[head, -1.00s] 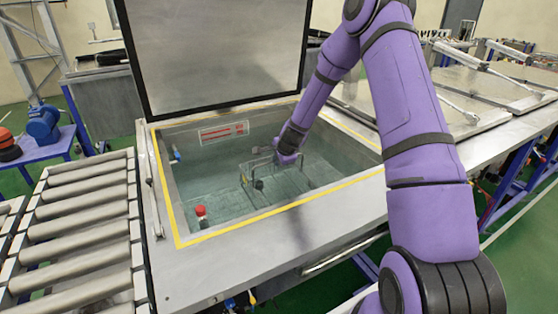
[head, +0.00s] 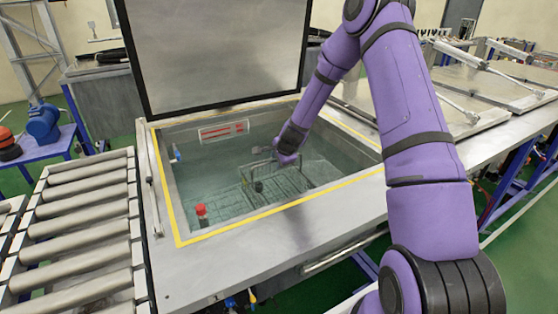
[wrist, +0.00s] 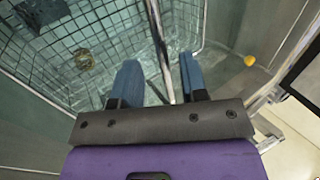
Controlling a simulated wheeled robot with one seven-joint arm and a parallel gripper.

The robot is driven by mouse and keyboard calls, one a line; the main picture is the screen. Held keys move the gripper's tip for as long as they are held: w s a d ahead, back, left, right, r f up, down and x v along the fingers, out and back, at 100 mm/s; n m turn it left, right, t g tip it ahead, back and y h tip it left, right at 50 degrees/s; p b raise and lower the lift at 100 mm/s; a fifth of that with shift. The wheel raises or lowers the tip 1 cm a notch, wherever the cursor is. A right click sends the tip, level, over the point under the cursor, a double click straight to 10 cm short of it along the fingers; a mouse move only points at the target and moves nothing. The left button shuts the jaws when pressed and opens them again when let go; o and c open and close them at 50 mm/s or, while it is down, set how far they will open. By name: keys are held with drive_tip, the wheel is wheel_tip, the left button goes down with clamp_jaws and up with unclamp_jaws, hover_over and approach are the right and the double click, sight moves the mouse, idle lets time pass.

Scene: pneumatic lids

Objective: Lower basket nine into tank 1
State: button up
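The wire basket (head: 297,184) stands inside tank 1 (head: 180,205), low in the greenish water; I cannot read a number on it. Its mesh (wrist: 60,85) fills the left of the wrist view, with a small brassy part (wrist: 84,59) in it. My gripper (head: 286,158) is over the basket's raised handle. In the wrist view, the two blue fingers of my gripper (wrist: 158,65) are apart, with the thin handle bar (wrist: 163,50) between them and a visible gap on each side. The tank lid (head: 215,55) stands open behind.
A yellow-edged rim (head: 280,209) surrounds the tank opening. A red-capped fitting (head: 201,211) is at the near left inside. A roller conveyor (head: 80,225) adjoins the left side. Closed lids (head: 490,90) lie to the right.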

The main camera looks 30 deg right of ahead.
drive_tip(key=s+r, duration=0.3)
drive_tip(key=r, duration=0.7)
drive_tip(key=s+r, duration=0.3)
drive_tip(key=r, duration=0.8)
idle(0.6)
